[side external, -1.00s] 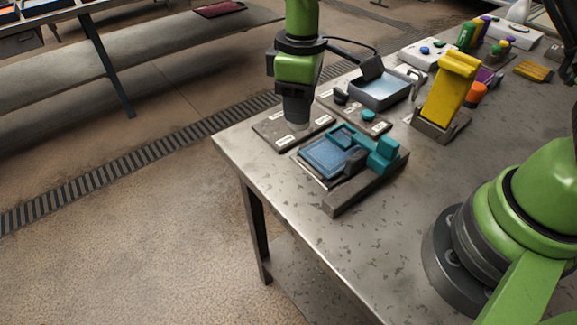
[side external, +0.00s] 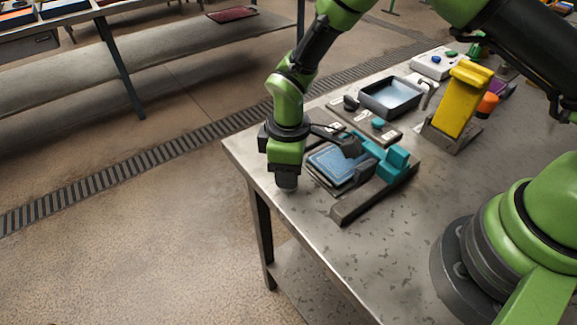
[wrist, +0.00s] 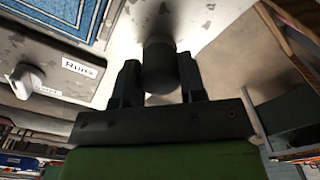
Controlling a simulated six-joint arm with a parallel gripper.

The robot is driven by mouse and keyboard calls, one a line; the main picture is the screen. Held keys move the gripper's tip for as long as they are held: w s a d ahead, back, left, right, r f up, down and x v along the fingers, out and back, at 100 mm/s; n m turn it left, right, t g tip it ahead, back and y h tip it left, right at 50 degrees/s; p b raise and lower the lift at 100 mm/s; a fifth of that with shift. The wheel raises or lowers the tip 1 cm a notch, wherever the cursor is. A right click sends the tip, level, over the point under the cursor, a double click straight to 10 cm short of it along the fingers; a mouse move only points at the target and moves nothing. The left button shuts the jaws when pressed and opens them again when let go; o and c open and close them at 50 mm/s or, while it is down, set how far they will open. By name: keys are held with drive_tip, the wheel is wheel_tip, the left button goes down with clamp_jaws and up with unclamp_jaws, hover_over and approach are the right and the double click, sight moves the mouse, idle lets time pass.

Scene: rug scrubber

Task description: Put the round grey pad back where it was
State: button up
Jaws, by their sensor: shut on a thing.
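My gripper (side external: 285,168) is pointing down over the near left edge of the steel table. It is shut on the round grey pad (side external: 287,183), a short grey cylinder that shows below the jaws. In the wrist view the pad (wrist: 160,60) is a dark cylinder between the two fingers of my gripper (wrist: 160,85), with bare table beyond it. A shadow lies on the table near the pad; I cannot tell how high the pad is.
Beside the gripper, a blue rug piece (side external: 335,167) lies in a frame, with a teal tool (side external: 385,165) on its right. Behind are a water tray (side external: 392,93) and a yellow block (side external: 462,95). The table edge (side external: 250,178) is close on the left.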

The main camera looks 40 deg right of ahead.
drive_tip(key=shift+f, duration=0.15)
drive_tip(key=o, duration=1)
